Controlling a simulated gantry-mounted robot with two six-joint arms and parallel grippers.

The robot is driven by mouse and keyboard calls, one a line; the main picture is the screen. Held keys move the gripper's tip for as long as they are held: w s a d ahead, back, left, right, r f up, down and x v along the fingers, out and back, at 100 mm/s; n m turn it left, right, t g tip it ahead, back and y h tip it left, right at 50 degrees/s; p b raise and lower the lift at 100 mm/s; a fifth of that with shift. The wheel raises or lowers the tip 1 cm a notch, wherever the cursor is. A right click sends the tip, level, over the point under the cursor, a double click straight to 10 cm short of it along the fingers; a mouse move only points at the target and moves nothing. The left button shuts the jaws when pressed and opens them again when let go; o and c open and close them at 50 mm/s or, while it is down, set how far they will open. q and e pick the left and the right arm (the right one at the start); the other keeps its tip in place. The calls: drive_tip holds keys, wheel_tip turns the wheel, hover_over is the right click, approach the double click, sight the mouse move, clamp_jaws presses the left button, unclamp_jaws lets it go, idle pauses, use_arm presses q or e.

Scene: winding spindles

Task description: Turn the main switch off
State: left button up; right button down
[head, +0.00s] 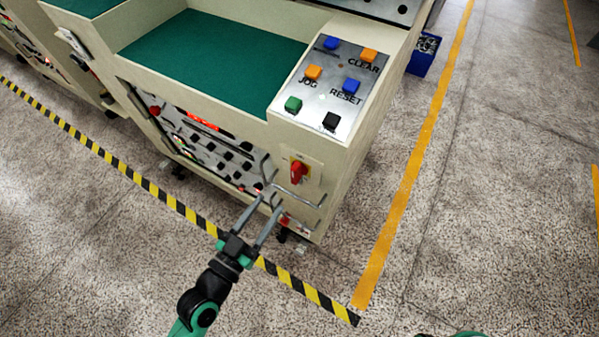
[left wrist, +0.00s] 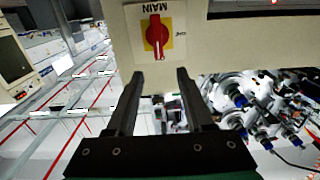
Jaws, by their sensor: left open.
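The main switch is a red rotary knob (head: 298,172) on a yellow plate, on the cream end face of the machine. In the left wrist view the red knob (left wrist: 157,36) stands upright in the picture, on a white label that reads MAIN upside down. My left gripper (head: 271,203) is open and empty, with its two grey fingers pointing towards the machine, below and left of the switch. In the left wrist view the fingertips (left wrist: 160,74) are spread apart below the knob, with a visible gap to it. My right gripper is not in view.
A metal bar handle (head: 300,198) sticks out just below the switch. A control panel (head: 323,97) with coloured buttons tops the machine. A blue bin (head: 424,55) stands behind it. The floor to the right (head: 480,200) is clear past an orange line.

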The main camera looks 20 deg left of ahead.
sight(293, 172)
use_arm(q)
drive_tip(key=w, duration=0.3)
drive_tip(key=w+d, duration=0.1)
drive_tip(key=w, duration=0.3)
drive_tip(key=w+d, duration=0.1)
drive_tip(key=w, duration=0.3)
drive_tip(key=shift+b, duration=0.3)
drive_tip(key=shift+c, duration=0.3)
clamp_jaws()
